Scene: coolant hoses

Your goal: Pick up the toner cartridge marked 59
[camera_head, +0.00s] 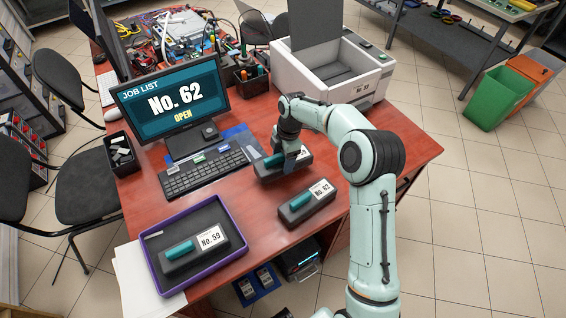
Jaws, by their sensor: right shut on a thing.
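The toner cartridge marked No. 59 (182,253), dark with a teal grip, lies in a purple-rimmed tray (157,281) at the front left of the desk. My right gripper (284,160) is well behind and right of it, pointing down and shut on another dark cartridge (268,173) with a teal part. That cartridge's label is partly hidden by the gripper, and its number cannot be read. It is at or just above the desk; I cannot tell which. A cartridge marked No. 62 (297,212) lies in front of it. My left gripper is not in view.
A monitor (130,101) reads "JOB LIST No. 62 OPEN", with a keyboard (204,170) before it. A white printer (300,76) with a raised lid stands at the back right. White paper (133,285) lies left of the tray. The desk's right part is bare.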

